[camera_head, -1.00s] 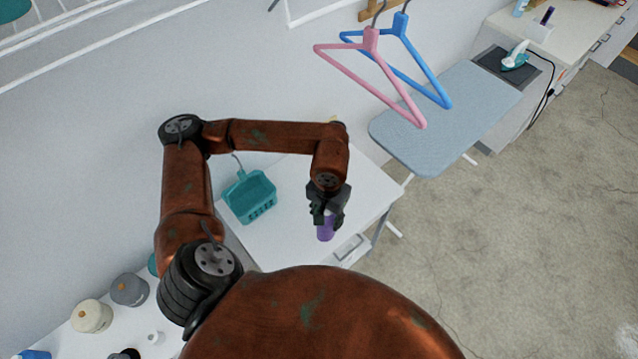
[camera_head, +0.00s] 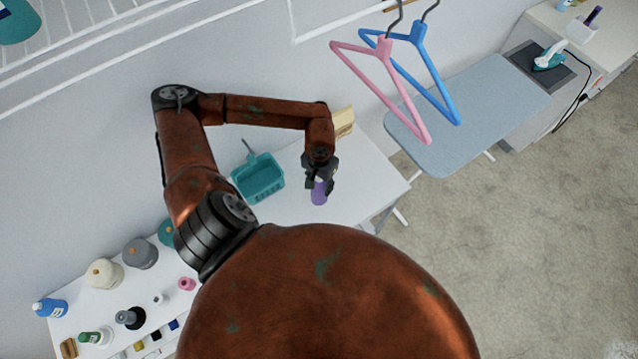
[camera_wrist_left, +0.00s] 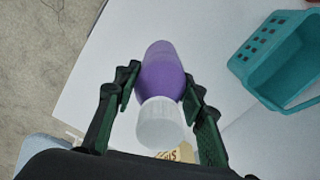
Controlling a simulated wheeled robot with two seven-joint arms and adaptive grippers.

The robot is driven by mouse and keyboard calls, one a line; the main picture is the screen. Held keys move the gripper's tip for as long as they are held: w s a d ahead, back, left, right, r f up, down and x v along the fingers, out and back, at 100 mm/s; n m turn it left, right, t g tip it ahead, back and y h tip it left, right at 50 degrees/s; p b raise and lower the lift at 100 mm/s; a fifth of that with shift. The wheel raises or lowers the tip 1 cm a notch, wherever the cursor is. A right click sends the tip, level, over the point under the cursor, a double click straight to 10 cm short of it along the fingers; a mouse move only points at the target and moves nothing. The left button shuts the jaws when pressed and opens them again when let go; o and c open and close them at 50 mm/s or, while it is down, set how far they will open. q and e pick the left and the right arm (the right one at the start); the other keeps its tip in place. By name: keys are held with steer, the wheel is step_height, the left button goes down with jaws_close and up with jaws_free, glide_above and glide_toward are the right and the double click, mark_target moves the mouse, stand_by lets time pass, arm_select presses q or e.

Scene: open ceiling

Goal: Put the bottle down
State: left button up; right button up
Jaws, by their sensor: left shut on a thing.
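The bottle is purple with a white cap. In the head view the bottle (camera_head: 319,194) shows below my left gripper (camera_head: 319,178), over the white table (camera_head: 285,212). In the left wrist view the bottle (camera_wrist_left: 162,75) is between the two fingers of my left gripper (camera_wrist_left: 160,95), its cap toward the camera. My left gripper is shut on it. I cannot tell whether the bottle's base touches the table. My right gripper is not in view.
A teal basket (camera_head: 258,178) stands on the table left of the bottle. A tan object (camera_head: 344,122) is behind the arm. An ironing board (camera_head: 470,110) is to the right, with pink and blue hangers (camera_head: 385,85) above. Several bottles and spools occupy the lower-left table.

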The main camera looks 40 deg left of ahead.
arm_select(q)
steer(key=shift+w+a+f, duration=0.35)
steer(key=shift+f, duration=0.2)
steer(key=shift+w+a+f, duration=0.3)
steer(key=shift+f, duration=0.25)
step_height(320, 180, down, 3)
steer(key=shift+w+a+f+p, duration=0.1)
steer(key=shift+a+f+p, duration=0.1)
steer(key=shift+p, duration=0.75)
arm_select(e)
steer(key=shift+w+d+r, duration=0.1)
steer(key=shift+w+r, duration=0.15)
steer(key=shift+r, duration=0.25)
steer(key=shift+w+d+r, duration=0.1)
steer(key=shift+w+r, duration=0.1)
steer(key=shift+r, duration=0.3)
arm_select(q)
steer(key=shift+d+f, duration=0.1)
steer(key=shift+f, duration=0.1)
steer(key=o, duration=1)
steer(key=shift+b, duration=0.3)
steer(key=o, duration=0.5)
steer(key=shift+c, duration=0.2)
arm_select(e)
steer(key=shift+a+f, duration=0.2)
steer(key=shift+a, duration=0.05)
